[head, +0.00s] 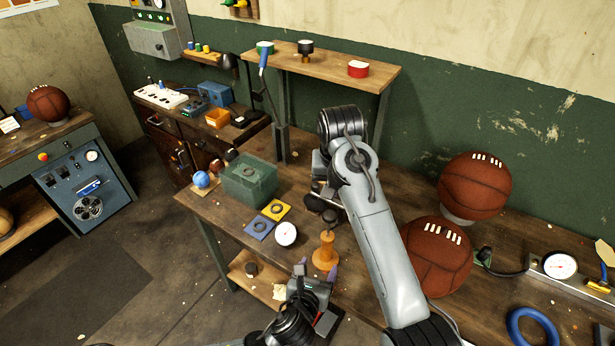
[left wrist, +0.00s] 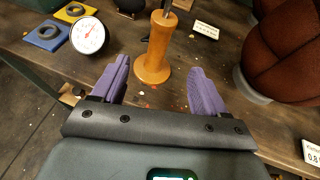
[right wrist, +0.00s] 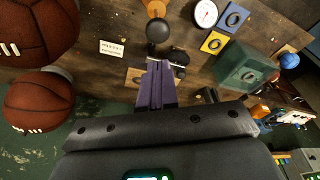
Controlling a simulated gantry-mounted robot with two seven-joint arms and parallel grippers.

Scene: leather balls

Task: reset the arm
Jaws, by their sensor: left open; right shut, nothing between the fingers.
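My left gripper (head: 316,271) is low at the near edge of the workbench, with its purple fingers pointing toward the bench. The left wrist view shows the fingers (left wrist: 160,82) spread apart with nothing between them; an orange wooden spindle stand (left wrist: 152,62) is just beyond them. The same stand (head: 326,252) is on the bench in the head view. My right arm reaches in from the lower right across the bench, and its gripper is largely hidden behind the arm there. In the right wrist view the right gripper's purple fingers (right wrist: 156,84) are together and empty, above the bench.
Two brown leather balls (head: 475,186) (head: 436,256) rest at the right of the bench. A dial gauge (head: 286,233), blue and yellow ring plates (head: 268,220) and a green translucent box (head: 249,180) are on its left. A raised shelf (head: 330,68) stands behind.

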